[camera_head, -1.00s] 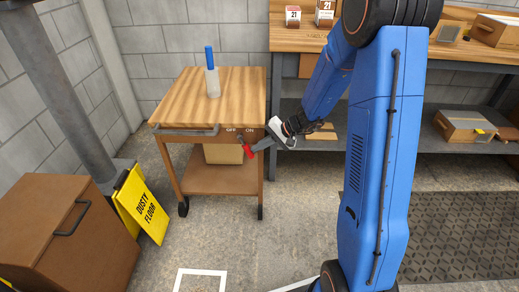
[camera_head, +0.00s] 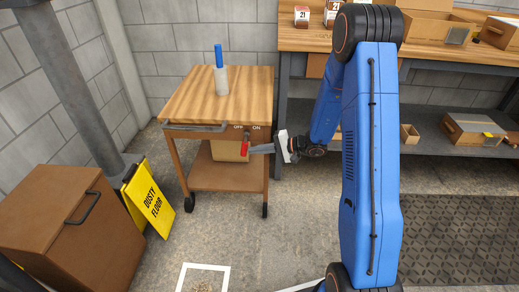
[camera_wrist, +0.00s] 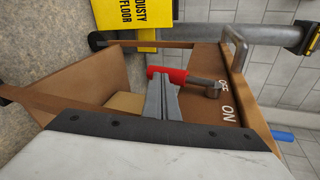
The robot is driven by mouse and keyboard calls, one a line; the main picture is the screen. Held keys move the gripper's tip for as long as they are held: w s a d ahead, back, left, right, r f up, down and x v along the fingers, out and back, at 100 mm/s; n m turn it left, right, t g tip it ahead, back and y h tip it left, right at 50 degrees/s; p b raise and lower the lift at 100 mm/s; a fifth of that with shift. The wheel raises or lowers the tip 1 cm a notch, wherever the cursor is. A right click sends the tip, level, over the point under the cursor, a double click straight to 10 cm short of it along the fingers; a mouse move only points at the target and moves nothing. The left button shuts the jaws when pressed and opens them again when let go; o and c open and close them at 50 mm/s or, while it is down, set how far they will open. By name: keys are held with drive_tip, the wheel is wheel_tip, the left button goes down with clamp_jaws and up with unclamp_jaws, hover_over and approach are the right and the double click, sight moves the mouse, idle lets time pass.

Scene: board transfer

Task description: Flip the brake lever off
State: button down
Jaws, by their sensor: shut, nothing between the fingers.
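The brake lever (camera_head: 245,148) has a red grip and a grey shaft. It hangs from the front panel of the wooden-topped cart (camera_head: 235,90), below the OFF and ON labels. Its grip hangs nearly straight down, leaning slightly to the OFF side. In the wrist view the red grip (camera_wrist: 157,73) lies at the fingertips, and the shaft runs right to its pivot by the OFF label. My gripper (camera_head: 256,149) is shut and empty, on the ON side of the lever. In the wrist view my gripper (camera_wrist: 163,84) appears to touch the grip, but contact is not certain.
A cart handle (camera_head: 195,127) is left of the lever. A yellow floor sign (camera_head: 149,198) and brown box (camera_head: 65,225) stand at left. A workbench (camera_head: 440,52) is at right. Floor before the cart is open.

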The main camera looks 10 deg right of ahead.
sight(244, 149)
drive_tip(key=shift+w+a+f+t+y, duration=0.15)
drive_tip(key=shift+a+t+y, duration=0.05)
drive_tip(key=shift+a+y, duration=0.25)
drive_tip(key=shift+w+a+f+t+y, duration=0.1)
drive_tip(key=shift+w+a+t+y, duration=0.1)
drive_tip(key=shift+a+y, duration=0.25)
drive_tip(key=shift+w+a+f+t+y, duration=0.1)
drive_tip(key=shift+a+f+t+y, duration=0.1)
drive_tip(key=shift+a+y, duration=0.25)
drive_tip(key=shift+a, duration=0.15)
